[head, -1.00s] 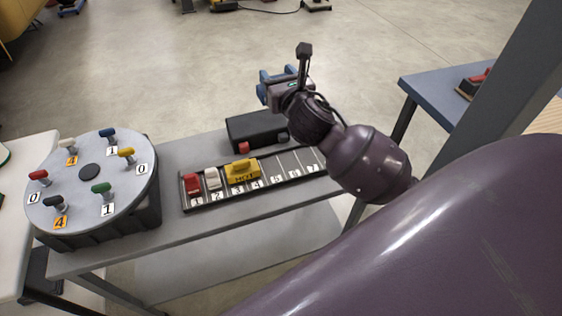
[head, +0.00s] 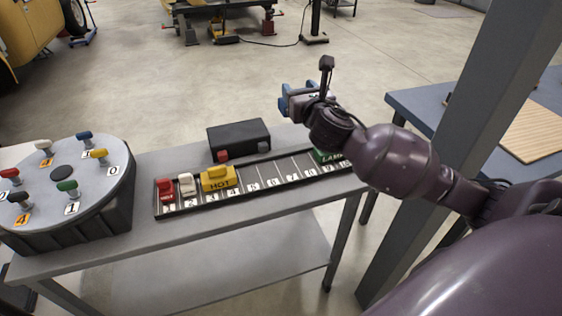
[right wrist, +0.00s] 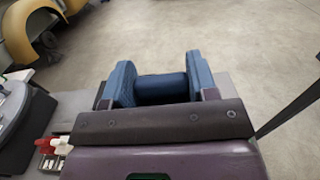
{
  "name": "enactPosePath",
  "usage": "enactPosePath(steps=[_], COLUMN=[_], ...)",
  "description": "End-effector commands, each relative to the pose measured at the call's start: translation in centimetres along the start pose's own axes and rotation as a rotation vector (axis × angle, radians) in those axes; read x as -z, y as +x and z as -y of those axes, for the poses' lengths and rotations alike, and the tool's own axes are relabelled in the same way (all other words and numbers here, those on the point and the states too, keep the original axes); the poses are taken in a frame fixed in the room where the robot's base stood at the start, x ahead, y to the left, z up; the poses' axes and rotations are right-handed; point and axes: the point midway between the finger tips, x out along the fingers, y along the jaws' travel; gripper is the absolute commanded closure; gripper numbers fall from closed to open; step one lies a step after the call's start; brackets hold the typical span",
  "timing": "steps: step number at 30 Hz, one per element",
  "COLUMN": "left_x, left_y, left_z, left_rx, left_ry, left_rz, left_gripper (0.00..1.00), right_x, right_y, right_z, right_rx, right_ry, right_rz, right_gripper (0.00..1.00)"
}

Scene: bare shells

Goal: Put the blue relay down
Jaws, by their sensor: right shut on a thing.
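My right gripper (head: 288,97) is held up in the air, behind and above the right part of the numbered rail (head: 272,184). In the right wrist view its two blue pads are closed on the dark blue relay (right wrist: 162,88), which lies between them. In the head view the relay cannot be told apart from the blue fingers. The rail holds a red relay (head: 166,189) at 1, a white one (head: 187,184) at 2, a yellow HOT one (head: 218,178) and a green LAMP one (head: 328,156) near the right end. My left gripper is out of view.
A black box (head: 238,136) stands behind the rail, with a small red piece (head: 222,156) at its front. A round turntable (head: 35,205) with coloured pegs is at the left. A grey post (head: 455,150) and a blue-topped table (head: 418,103) stand at the right.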

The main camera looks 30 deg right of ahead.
Motion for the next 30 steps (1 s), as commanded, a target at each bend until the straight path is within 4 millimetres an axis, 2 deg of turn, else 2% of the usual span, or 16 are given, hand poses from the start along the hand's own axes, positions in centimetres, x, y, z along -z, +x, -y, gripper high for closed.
enactPosePath(steps=[1,3,15,19,26,30], left_x=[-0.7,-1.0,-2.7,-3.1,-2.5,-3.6], left_y=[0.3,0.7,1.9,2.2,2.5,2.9], left_z=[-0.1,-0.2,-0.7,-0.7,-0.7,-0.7], left_rx=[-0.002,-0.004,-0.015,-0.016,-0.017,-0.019], left_ry=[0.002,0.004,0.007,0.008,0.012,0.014], left_rz=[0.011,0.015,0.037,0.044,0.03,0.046], left_gripper=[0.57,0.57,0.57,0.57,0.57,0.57], right_x=[2.0,3.7,12.2,13.5,14.4,16.5], right_y=[0.0,0.0,-0.1,0.0,-0.1,-0.1], right_z=[0.0,-0.1,-0.1,0.0,-0.1,-0.1], right_rx=[0.001,0.001,0.0,-0.001,-0.001,-0.001], right_ry=[0.0,0.001,-0.001,-0.001,0.0,-0.001], right_rz=[-0.012,-0.013,-0.013,-0.008,-0.004,-0.01], right_gripper=[0.74,0.74,0.74,0.74,0.74,0.74])
